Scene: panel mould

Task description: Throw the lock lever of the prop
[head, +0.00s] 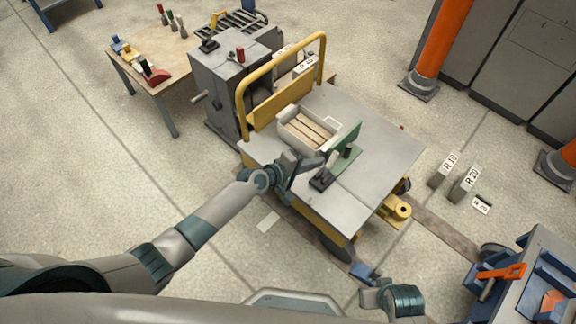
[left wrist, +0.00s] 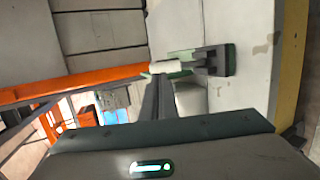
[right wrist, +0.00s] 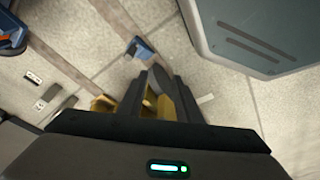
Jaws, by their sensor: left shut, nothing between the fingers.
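The prop (head: 322,181) has a dark base on the grey cart top, in front of a green plate (head: 346,146). A pale, round-ended handle, which looks like its lock lever (left wrist: 166,67), shows in the left wrist view just past the fingertips. My left gripper (head: 318,163) is shut and empty, close over the prop. I cannot tell whether it touches the lever, and the gripper partly hides the prop.
A light box with wooden slats (head: 309,131) stands behind the green plate. The yellow rail (head: 284,72) rises at the cart's back left. Bare cart top (head: 377,125) lies to the right. A blue cart with an orange-handled tool (head: 503,271) stands at lower right.

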